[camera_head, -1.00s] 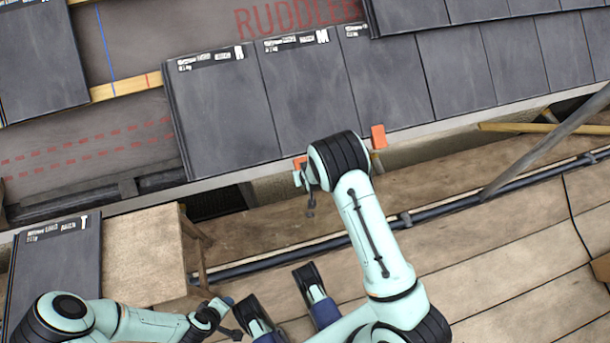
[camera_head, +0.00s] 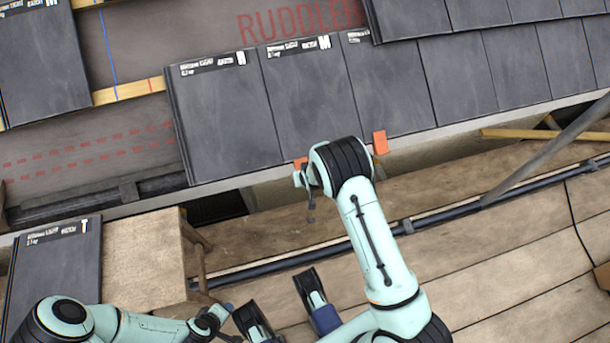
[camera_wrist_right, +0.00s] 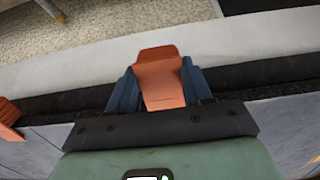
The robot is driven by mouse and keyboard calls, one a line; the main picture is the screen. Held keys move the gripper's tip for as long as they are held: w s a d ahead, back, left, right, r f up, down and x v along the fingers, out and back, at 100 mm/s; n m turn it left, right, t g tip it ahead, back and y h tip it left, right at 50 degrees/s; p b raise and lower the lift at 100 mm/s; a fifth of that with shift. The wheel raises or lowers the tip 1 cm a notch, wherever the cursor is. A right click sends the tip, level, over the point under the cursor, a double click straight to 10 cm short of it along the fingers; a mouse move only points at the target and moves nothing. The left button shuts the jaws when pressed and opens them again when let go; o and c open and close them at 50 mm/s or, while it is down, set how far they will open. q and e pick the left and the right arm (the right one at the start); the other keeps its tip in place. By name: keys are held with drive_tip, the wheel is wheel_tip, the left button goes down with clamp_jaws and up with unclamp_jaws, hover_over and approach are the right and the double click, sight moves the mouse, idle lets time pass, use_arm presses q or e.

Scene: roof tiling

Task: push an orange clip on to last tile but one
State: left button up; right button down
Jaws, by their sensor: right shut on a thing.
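The last tile but one (camera_head: 310,100) is a dark slate marked M, right of the end tile (camera_head: 225,125) marked N. An orange clip (camera_head: 299,163) shows at its lower edge near the left corner, partly hidden by my right gripper (camera_head: 303,180). In the right wrist view my right gripper (camera_wrist_right: 160,88) is shut on this orange clip (camera_wrist_right: 160,75), its blue fingers on both sides. I cannot tell how far the clip is seated. My left gripper (camera_head: 222,318) is low, over the boards, away from the tiles; its jaws are unclear.
Another orange clip (camera_head: 380,142) sits on the lower edge of the tile to the right; an orange clip (camera_wrist_right: 8,115) shows at the wrist view's left edge. A loose tile (camera_head: 60,265) marked T lies by a wooden stand (camera_head: 145,255). A grey pole (camera_head: 550,150) slants at the right.

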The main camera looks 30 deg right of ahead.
drive_tip(key=shift+w+d+r, duration=0.15)
drive_tip(key=shift+w+r, duration=0.25)
drive_tip(key=shift+w, duration=0.2)
drive_tip(key=shift+w+d+r, duration=0.1)
drive_tip(key=shift+w+r, duration=0.25)
drive_tip(key=shift+w, duration=0.2)
idle(1.3)
drive_tip(key=shift+c, duration=2)
unclamp_jaws()
drive_tip(key=shift+s+f, duration=0.1)
drive_tip(key=shift+p+v, duration=2.65)
drive_tip(key=shift+v, duration=0.9)
